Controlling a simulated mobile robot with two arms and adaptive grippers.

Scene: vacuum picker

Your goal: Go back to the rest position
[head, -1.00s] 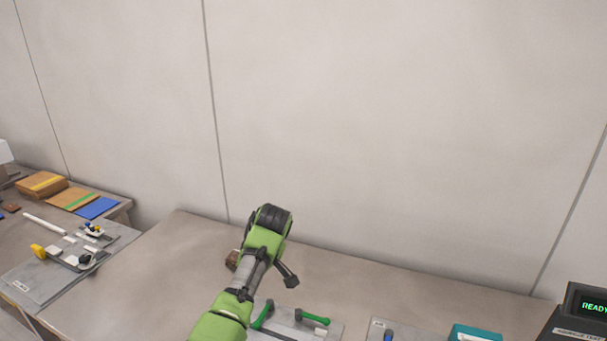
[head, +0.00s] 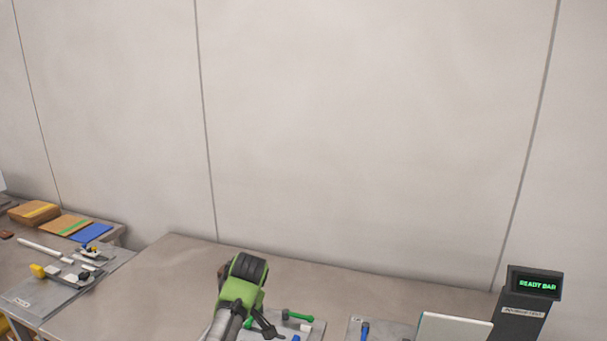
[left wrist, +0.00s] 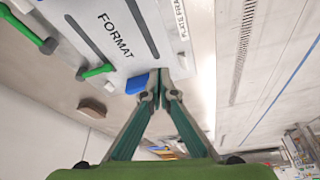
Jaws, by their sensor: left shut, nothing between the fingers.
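My left arm (head: 240,290) is green and grey and rises from the bottom of the head view over the table. My left gripper (head: 268,328) is small and dark there, beside a grey tray with green-handled tools. In the left wrist view my left gripper (left wrist: 163,93) has its two green fingers meeting at the tips, with nothing between them. My right arm and gripper are not in view.
A grey tray marked FORMAT (left wrist: 125,35), a blue item (left wrist: 138,84) and a brown block (left wrist: 93,108) lie near the gripper. A display post (head: 525,300) stands at right. Boxes (head: 35,211) and another tray (head: 40,293) are at left. The table's left middle (head: 150,290) is clear.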

